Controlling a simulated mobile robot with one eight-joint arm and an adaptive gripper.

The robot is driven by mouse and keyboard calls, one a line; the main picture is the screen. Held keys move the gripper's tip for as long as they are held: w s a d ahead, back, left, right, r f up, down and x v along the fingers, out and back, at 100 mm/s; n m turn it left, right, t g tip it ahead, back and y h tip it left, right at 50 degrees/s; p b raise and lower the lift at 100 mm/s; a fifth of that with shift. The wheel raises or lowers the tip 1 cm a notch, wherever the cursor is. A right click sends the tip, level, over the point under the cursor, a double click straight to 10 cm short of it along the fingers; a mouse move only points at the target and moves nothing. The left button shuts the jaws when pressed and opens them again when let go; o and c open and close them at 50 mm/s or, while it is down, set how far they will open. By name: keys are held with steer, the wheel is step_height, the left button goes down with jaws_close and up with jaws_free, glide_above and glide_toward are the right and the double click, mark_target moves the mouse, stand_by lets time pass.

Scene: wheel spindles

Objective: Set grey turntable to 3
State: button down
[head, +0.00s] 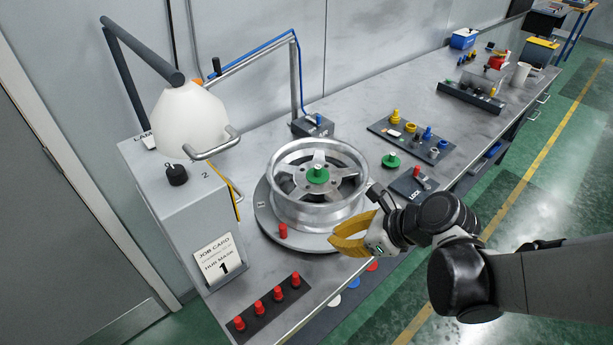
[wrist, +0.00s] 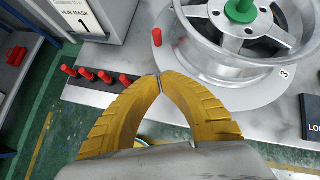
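The grey turntable (head: 262,215) is a flat disc on the bench, with a silver spoked wheel (head: 318,185) on it. A green hub piece (head: 318,175) sits at the wheel's centre. A red peg (head: 283,230) stands at the disc's near-left rim. In the wrist view, a white label reading 3 (wrist: 284,74) shows on the turntable's right rim; a label at the left rim in the head view is too small to read. My gripper (head: 337,240) has yellow fingers and is at the turntable's near-right edge. In the wrist view its fingertips (wrist: 159,80) meet, with nothing seen between them.
A LOCK box (head: 412,188) with a red knob is right of the turntable. A row of red pegs (head: 267,303) lies at the front left. The lamp box (head: 180,205) carries a job card (head: 220,262) reading 1. A parts tray (head: 408,135) stands behind right.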

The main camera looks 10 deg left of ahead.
mark_target(284, 234)
steer(key=shift+m, duration=0.4)
steer(key=b+x, duration=0.1)
steer(key=x, duration=0.2)
steer(key=b+x, duration=0.2)
steer(key=x, duration=0.2)
steer(key=b+x, duration=0.1)
steer(key=x, duration=0.2)
steer(key=shift+s+a+f, duration=0.15)
steer(key=shift+a+f, duration=0.15)
steer(key=shift+a, duration=0.1)
steer(key=shift+w+a+r+b, duration=0.1)
steer(key=shift+w+a+b, duration=0.15)
steer(key=shift+a, duration=0.35)
steer(key=shift+w+a+b, duration=0.1)
steer(key=shift+w+a, duration=0.15)
steer(key=shift+a, duration=0.35)
steer(key=shift+w+a+r, duration=0.1)
steer(key=shift+w+a, duration=0.2)
steer(key=shift+a, duration=0.3)
steer(key=shift+a, duration=0.1)
steer(key=shift+w+a, duration=0.1)
steer(key=shift+a, duration=0.05)
steer(key=shift+a+m, duration=0.25)
steer(key=shift+m, duration=0.05)
